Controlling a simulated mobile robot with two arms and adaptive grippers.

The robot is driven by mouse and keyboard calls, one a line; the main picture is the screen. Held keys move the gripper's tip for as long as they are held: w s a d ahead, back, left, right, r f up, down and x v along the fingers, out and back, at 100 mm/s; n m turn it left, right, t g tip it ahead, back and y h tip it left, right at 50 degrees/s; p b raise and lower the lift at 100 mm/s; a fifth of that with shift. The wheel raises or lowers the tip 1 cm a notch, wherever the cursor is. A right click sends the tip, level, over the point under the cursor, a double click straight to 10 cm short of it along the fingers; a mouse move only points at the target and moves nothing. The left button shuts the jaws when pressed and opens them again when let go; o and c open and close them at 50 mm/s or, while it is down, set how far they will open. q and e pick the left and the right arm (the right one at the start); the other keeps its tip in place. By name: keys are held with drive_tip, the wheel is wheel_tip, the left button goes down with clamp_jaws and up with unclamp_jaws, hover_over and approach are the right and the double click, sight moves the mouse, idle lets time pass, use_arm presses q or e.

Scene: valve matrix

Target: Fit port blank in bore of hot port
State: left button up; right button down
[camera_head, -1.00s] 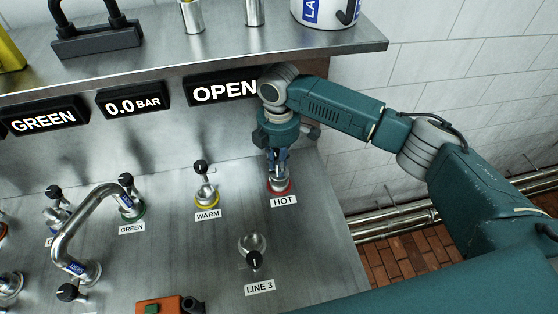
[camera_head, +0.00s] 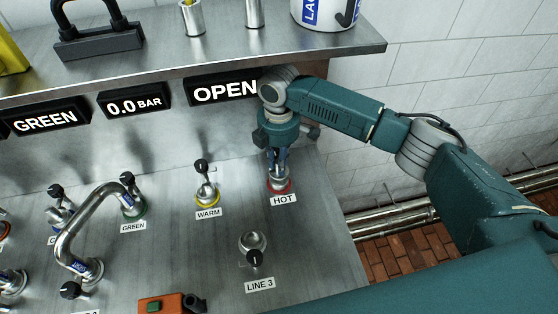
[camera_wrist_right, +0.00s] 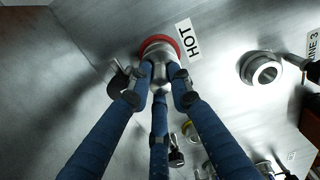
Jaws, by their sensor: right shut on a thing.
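The hot port (camera_head: 279,187) has a red ring and a HOT label (camera_head: 284,200) in front of it. My right gripper (camera_head: 279,172) points down right over this port. In the right wrist view its blue fingers (camera_wrist_right: 160,92) are closed around a small metal piece, which I take for the port blank (camera_wrist_right: 161,76), at the red ring (camera_wrist_right: 158,42). The fingers hide most of the blank and the bore, so I cannot tell whether the blank is seated. My left gripper is not in view.
The warm port (camera_head: 207,194) stands to the left, and the open Line 3 port (camera_head: 252,242) in front. A bent pipe (camera_head: 90,220) joins ports at the left. The shelf (camera_head: 220,62) overhangs behind. An orange device (camera_head: 165,304) lies at the front edge.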

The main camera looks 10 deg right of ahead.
sight(274, 173)
idle(0.5)
drive_tip(key=shift+p, duration=0.45)
idle(0.5)
drive_tip(key=shift+p, duration=0.4)
drive_tip(key=shift+f+b, duration=0.55)
drive_tip(key=shift+f, duration=1.1)
drive_tip(key=c, duration=1.5)
unclamp_jaws()
